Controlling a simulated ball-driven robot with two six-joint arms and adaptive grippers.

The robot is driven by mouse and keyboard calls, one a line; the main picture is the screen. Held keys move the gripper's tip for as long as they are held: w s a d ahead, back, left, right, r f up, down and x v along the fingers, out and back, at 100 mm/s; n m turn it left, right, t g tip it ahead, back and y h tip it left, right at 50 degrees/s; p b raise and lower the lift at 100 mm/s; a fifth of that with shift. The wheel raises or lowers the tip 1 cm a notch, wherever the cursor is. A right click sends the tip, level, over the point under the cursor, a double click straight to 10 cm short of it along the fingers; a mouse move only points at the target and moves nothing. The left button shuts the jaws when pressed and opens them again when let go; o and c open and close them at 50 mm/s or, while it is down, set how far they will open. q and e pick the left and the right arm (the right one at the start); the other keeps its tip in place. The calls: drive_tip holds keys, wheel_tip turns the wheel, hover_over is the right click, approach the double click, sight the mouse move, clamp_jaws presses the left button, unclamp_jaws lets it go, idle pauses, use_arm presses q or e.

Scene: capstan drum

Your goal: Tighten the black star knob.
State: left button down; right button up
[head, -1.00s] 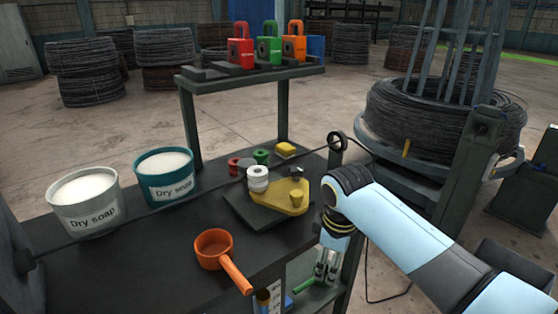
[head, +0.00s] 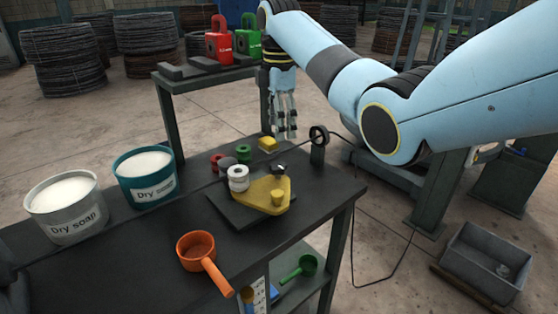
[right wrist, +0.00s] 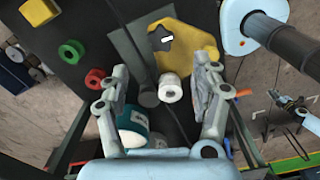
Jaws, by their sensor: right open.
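The black star knob (head: 279,168) sits on the yellow plate (head: 263,196), near its back corner. In the right wrist view the knob (right wrist: 161,38) shows from above, dark grey with a small white mark. My right gripper (head: 286,131) is open and empty, pointing down above the back of the bench, apart from the knob. In the right wrist view its fingers (right wrist: 162,68) are spread, and the knob lies beyond the tips. A white roller (right wrist: 170,87) lies between the fingers in that picture. A small jointed part at its right edge may be my left gripper; its jaws are unclear.
On the bench (head: 130,265) stand two dry soap buckets, white (head: 66,205) and teal (head: 144,174), and an orange ladle (head: 197,252). A yellow block (head: 267,144) and an upright ring guide (head: 318,137) are near the gripper. A raised shelf (head: 210,68) stands behind.

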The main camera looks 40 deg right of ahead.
sight(279, 165)
wheel_tip(279, 165, down, 10)
drive_tip(key=shift+f+p, duration=0.15)
drive_tip(key=shift+p, duration=0.3)
drive_tip(key=shift+s, duration=0.1)
drive_tip(key=c, duration=1.2)
drive_tip(key=shift+o, duration=0.2)
